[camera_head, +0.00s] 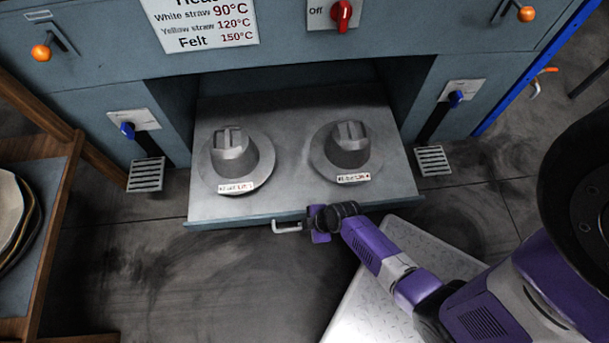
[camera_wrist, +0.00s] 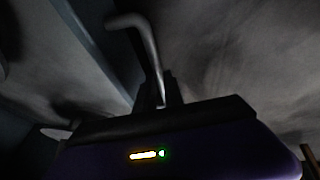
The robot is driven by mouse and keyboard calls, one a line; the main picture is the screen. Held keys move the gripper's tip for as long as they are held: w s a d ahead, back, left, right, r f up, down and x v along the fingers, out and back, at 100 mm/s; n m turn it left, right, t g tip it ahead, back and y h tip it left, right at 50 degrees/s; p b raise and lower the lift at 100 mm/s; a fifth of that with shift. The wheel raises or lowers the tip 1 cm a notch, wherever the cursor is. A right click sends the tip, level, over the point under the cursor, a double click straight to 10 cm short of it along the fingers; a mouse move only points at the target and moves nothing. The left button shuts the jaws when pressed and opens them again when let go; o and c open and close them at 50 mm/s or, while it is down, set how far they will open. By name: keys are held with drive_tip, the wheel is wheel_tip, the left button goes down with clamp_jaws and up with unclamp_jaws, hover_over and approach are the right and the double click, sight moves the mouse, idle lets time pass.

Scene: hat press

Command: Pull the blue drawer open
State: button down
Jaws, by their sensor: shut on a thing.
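The blue-grey drawer (camera_head: 240,222) stands out from the lower middle of the press in the head view. Its bare metal top carries two metal hat blocks, a left one (camera_head: 234,155) and a right one (camera_head: 347,146). A pale bar handle (camera_head: 287,227) is on the middle of its front edge, and it also shows in the wrist view (camera_wrist: 150,50). My gripper (camera_head: 309,223) is at the right end of the handle and is shut on it. In the wrist view the dark fingers (camera_wrist: 170,92) meet the bar; the exact contact is dim.
Pedals stand on the floor at the left (camera_head: 146,174) and right (camera_head: 432,160) of the drawer. A wooden shelf unit (camera_head: 58,215) with plates is at far left. The floor in front of the drawer's left half is clear.

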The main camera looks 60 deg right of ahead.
drive_tip(key=c, duration=1.5)
unclamp_jaws()
drive_tip(key=shift+o, duration=0.2)
drive_tip(key=p+v, duration=0.3)
drive_tip(key=v, duration=0.4)
drive_tip(key=shift+s+r+p, duration=0.25)
drive_tip(key=shift+r+p, duration=0.05)
drive_tip(key=shift+p, duration=0.05)
